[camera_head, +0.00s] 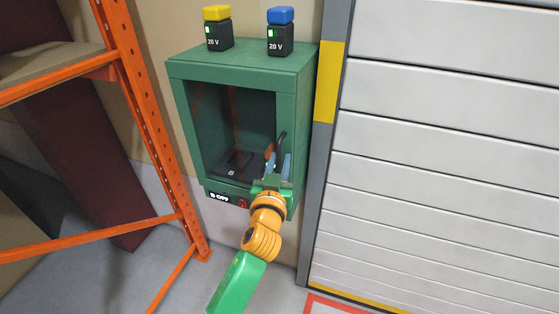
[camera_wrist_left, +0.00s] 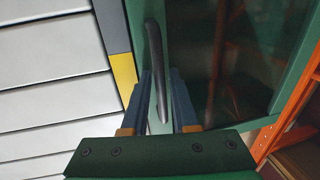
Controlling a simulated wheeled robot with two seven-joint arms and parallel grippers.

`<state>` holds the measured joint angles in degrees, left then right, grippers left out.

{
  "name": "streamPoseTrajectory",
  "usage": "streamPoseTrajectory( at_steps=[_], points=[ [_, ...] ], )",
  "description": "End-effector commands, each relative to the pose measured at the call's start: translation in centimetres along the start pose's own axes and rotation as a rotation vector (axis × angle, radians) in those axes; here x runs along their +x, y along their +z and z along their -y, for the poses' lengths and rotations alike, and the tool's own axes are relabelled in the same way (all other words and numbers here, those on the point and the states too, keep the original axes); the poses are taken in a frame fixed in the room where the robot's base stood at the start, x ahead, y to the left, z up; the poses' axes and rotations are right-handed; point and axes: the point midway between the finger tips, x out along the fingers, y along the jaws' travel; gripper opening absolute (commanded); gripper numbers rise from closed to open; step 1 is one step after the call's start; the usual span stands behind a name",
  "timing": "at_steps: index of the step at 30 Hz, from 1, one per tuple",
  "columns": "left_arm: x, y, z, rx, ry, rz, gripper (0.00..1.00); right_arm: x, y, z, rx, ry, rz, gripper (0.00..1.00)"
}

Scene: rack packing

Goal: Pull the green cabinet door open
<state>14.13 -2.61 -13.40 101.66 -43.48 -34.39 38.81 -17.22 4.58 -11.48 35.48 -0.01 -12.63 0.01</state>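The green cabinet (camera_head: 305,100) is mounted on the wall, and its door (camera_head: 232,81), with a dark glass pane, looks closed. A dark upright handle (camera_head: 282,143) is on the door's right side; it also shows in the wrist view (camera_wrist_left: 156,70). My left gripper (camera_head: 277,164) is in front of the door's lower right part. In the left wrist view its two blue fingers (camera_wrist_left: 163,95) are apart, with the lower part of the handle between them. I cannot tell whether either finger touches the handle. My right gripper is in neither view.
A yellow-topped battery (camera_head: 218,28) and a blue-topped battery (camera_head: 280,32) stand on the cabinet. An orange rack (camera_head: 138,85) is close on the left. A ribbed white shutter (camera_head: 450,110) is on the right. A dark device (camera_head: 237,164) shows inside the cabinet.

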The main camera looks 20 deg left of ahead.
Motion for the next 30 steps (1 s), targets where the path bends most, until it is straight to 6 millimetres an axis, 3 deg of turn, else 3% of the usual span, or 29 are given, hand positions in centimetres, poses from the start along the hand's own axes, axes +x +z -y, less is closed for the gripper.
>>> streamPoseTrajectory(
  at_steps=[3, 6, 30],
  points=[
    [-0.02, 0.0, 0.01, 0.0, 0.0, 0.0, 0.27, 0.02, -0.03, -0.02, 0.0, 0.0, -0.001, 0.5],
    [-0.02, 0.0, 0.0, 0.0, 0.0, 0.0, 0.0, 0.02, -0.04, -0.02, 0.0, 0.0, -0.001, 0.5],
    [-0.04, 0.0, 0.0, 0.001, 0.0, 0.0, 0.0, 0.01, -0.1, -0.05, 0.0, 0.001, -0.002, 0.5]
  ],
)
